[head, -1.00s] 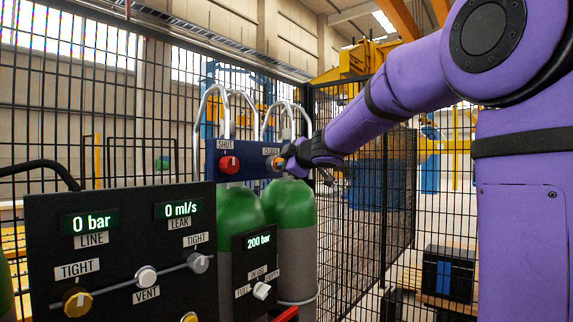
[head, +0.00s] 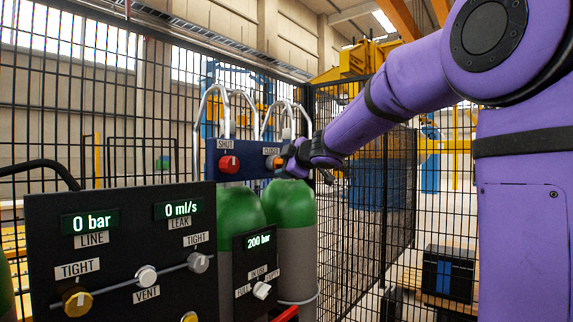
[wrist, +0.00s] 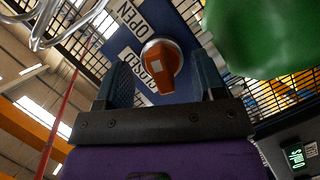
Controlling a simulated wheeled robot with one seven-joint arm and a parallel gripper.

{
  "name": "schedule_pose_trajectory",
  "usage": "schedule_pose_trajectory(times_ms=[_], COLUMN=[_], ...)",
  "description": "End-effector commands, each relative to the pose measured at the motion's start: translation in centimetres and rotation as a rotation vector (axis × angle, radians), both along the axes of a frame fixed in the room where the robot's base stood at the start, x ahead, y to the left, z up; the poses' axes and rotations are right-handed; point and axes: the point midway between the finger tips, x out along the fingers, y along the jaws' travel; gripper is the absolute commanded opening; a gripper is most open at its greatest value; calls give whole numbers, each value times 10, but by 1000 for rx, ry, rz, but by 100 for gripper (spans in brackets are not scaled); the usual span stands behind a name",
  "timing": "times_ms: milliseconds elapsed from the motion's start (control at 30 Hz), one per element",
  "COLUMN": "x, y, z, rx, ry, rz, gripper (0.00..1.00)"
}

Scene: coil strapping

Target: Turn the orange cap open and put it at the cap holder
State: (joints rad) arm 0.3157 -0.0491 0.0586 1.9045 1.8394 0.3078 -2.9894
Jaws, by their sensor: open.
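The orange cap (wrist: 162,63) sits on the blue panel (wrist: 180,22) between the labels OPEN and CLOSED, with its pointed end toward CLOSED in the wrist view. In the head view the orange cap (head: 274,162) is partly hidden by my gripper (head: 283,161). My gripper (wrist: 165,82) is open, with one finger on each side of the cap and gaps between the fingers and the cap. I cannot make out a cap holder in either view.
A red knob (head: 229,164) under a SHUT label is left on the same panel. Green-topped cylinders (head: 290,203) stand below. A black control board (head: 120,262) with knobs and displays stands front left. Metal hoses (head: 228,105) loop above the panel, and mesh fence surrounds the place.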

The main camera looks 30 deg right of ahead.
Motion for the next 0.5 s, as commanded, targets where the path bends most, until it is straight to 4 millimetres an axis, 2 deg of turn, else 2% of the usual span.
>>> schedule_pose_trajectory(times_ms=[233,500], x=[-3,-15], y=[-1,-7], z=[0,0], rx=[0,0], ry=[0,-1], rz=[0,0], gripper=[63,63])
